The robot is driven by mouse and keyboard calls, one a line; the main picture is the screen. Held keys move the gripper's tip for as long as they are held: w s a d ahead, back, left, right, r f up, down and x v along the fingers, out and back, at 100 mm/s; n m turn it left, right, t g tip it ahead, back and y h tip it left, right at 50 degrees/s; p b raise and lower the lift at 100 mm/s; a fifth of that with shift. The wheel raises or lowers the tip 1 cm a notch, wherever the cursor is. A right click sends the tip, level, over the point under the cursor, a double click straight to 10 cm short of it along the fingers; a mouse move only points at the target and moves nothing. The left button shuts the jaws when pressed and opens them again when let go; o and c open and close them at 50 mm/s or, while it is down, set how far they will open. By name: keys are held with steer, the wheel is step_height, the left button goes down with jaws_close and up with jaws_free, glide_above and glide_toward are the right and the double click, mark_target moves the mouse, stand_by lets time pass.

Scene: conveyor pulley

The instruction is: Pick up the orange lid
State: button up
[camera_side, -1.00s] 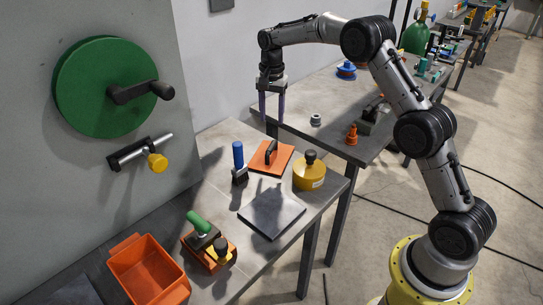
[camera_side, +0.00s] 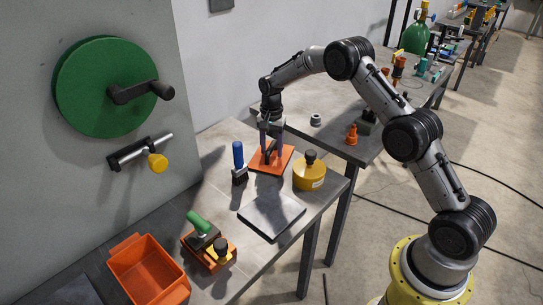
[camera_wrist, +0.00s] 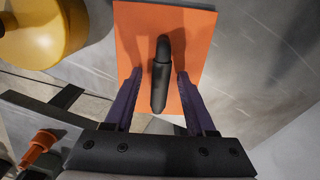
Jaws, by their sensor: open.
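The orange lid (camera_side: 284,161) is a flat square plate with a black upright handle, lying on the grey table. It also shows in the wrist view (camera_wrist: 135,25), with its black handle (camera_wrist: 161,75) in the middle. My gripper (camera_side: 272,157) is low over the lid, pointing down. In the wrist view my gripper (camera_wrist: 160,75) is open, with one purple finger on each side of the handle and a gap between each finger and the handle. In the side view my fingers partly hide the handle.
A yellow round pot (camera_side: 309,176) with a black knob stands right of the lid. A blue-handled tool (camera_side: 238,162) stands to its left. A dark flat plate (camera_side: 271,215) lies in front. An orange bin (camera_side: 148,272) and an orange tool holder (camera_side: 209,248) are nearer the camera.

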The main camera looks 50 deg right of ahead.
steer(key=shift+f, duration=0.25)
jaws_close()
steer(key=shift+r, duration=0.2)
